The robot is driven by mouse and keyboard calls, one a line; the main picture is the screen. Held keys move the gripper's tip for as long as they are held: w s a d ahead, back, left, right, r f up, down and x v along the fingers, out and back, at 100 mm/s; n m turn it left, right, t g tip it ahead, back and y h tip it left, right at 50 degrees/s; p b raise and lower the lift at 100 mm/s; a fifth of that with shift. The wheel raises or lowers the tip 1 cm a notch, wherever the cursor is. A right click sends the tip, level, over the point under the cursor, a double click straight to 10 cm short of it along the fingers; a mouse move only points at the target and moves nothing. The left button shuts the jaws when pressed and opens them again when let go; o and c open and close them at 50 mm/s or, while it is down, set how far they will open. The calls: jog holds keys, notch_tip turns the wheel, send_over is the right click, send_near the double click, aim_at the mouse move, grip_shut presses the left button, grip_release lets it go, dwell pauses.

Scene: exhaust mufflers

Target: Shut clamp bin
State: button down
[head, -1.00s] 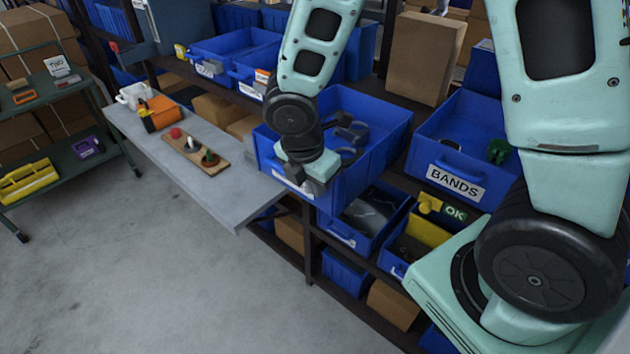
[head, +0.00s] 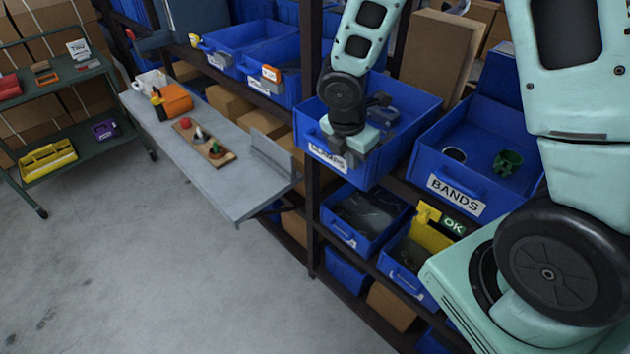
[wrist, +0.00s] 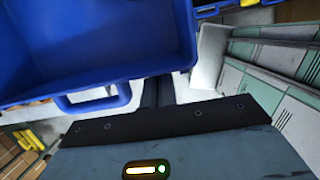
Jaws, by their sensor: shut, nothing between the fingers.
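The clamp bin (head: 402,148) is a blue open-topped bin in the shelf, left of the bands bin, with dark clamp parts inside. Its front stands somewhat forward of the shelf post. Its white label (head: 322,154) is partly covered by my gripper. My gripper (head: 348,158) is shut and empty at the bin's front face, close to the label. In the wrist view the bin (wrist: 110,68) fills the upper left with its handle (wrist: 95,104) below. The dark fingers (wrist: 158,92) are together just right of the handle; whether they touch the bin I cannot tell.
The bands bin (head: 485,172) sits right of it. Lower bins (head: 362,240) lie underneath, one with a yellow part and an OK sign (head: 453,226). A grey bench (head: 235,190) with a wooden board stands left. The floor (head: 120,270) in front is clear.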

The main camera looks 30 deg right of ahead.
jog(key=w+d+p, duration=0.1)
jog(key=d, duration=0.2)
jog(key=w+d+p, duration=0.1)
jog(key=d, duration=0.3)
jog(key=w+d+p, duration=0.1)
jog(key=d, duration=0.2)
jog(key=shift+w+d, duration=0.2)
jog(key=shift+d, duration=0.05)
